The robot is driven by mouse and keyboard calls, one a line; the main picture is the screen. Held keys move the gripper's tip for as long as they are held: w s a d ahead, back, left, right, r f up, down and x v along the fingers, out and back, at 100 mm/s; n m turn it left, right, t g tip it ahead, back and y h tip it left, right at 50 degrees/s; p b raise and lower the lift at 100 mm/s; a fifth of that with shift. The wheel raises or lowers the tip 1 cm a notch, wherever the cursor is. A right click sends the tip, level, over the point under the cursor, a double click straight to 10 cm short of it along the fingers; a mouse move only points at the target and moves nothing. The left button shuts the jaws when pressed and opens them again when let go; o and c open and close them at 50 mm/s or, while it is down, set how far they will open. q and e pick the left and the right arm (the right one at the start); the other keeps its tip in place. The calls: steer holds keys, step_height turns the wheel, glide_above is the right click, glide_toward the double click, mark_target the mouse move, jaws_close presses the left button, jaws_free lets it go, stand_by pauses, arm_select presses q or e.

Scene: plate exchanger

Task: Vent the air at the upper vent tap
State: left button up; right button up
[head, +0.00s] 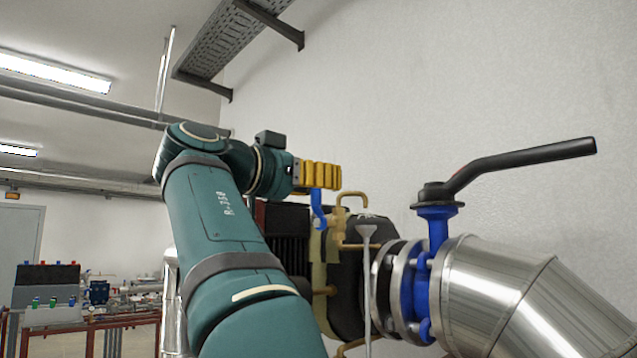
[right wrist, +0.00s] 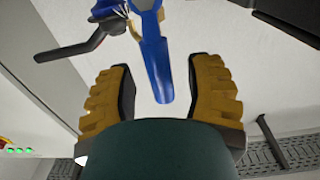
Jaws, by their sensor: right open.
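My right gripper (head: 322,175) is at the top of this lever in the head view. In the right wrist view the blue lever (right wrist: 156,72) stands between the two yellow fingers of my right gripper (right wrist: 163,80), which are spread apart. A gap shows on each side of the lever. The joint of the tap is partly hidden. My left gripper is not in view.
A large valve with a black handle (head: 525,163) and a blue body stands on the right, on a silver-clad pipe (head: 495,295). A pale upright rod (head: 367,285) stands in front of the exchanger. A cable tray (head: 225,38) hangs above. The wall area above the gripper is clear.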

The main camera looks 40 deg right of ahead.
steer(key=a, duration=0.7)
steer(key=shift+s, duration=0.3)
steer(key=shift+d, duration=0.1)
